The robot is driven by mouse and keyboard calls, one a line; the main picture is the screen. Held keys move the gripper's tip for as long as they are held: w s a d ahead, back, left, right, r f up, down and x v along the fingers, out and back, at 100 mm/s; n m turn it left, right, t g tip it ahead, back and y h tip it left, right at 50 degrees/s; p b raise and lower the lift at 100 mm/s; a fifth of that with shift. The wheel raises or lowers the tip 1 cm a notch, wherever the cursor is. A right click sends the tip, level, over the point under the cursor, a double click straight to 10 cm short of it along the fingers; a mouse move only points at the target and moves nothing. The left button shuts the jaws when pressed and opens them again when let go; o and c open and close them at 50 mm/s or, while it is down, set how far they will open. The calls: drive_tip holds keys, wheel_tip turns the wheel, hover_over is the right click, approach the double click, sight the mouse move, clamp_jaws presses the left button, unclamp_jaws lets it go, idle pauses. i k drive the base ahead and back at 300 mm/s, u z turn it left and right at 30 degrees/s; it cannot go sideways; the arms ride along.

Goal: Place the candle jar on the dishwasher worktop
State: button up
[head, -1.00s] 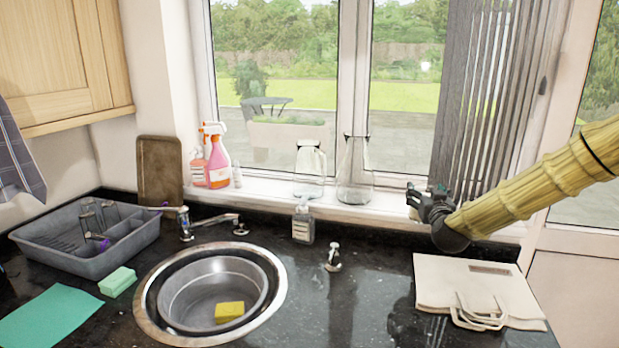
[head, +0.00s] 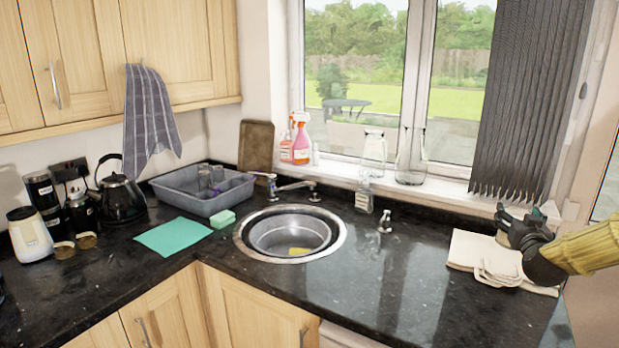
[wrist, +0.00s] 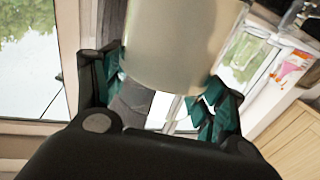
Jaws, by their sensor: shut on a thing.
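A pale cream, smooth cylinder, which looks like the candle jar (wrist: 180,45), fills the upper middle of the wrist view. My gripper (wrist: 165,88) is shut on it, with a teal-padded finger on each side. The black speckled worktop (head: 400,285) runs along the window. A white front edge (head: 333,335) shows below it, right of the wooden doors, perhaps the dishwasher.
Glass jugs (head: 411,160) stand on the windowsill. A grey dish tub (head: 185,195) and kettle (head: 118,195) are further left.

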sight(446, 328)
drive_tip(key=k, duration=0.95)
